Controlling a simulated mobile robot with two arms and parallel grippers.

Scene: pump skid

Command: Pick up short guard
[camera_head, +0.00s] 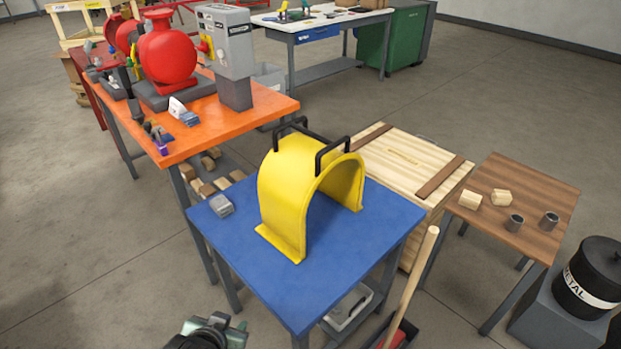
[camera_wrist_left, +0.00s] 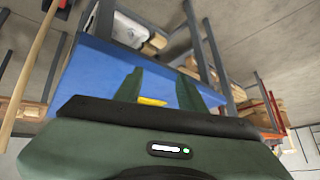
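The short guard (camera_head: 290,195) is a yellow arched cover with two black handles on top. It stands upright on a blue-topped table (camera_head: 345,262) in the middle of the head view. My left gripper (camera_head: 218,326) is low at the bottom of the head view, in front of the table and apart from the guard. In the left wrist view the two fingers (camera_wrist_left: 160,78) stand apart with nothing held between them. A small yellow patch of the guard (camera_wrist_left: 152,101) shows beyond them, mostly hidden by the gripper body. My right gripper is not in view.
A small grey object (camera_head: 221,205) lies on the blue table's left corner. An orange bench (camera_head: 240,118) with a red pump (camera_head: 167,55) stands behind left. A wooden crate (camera_head: 400,160) is behind the guard. A broom handle (camera_head: 412,280) leans at the table's right side.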

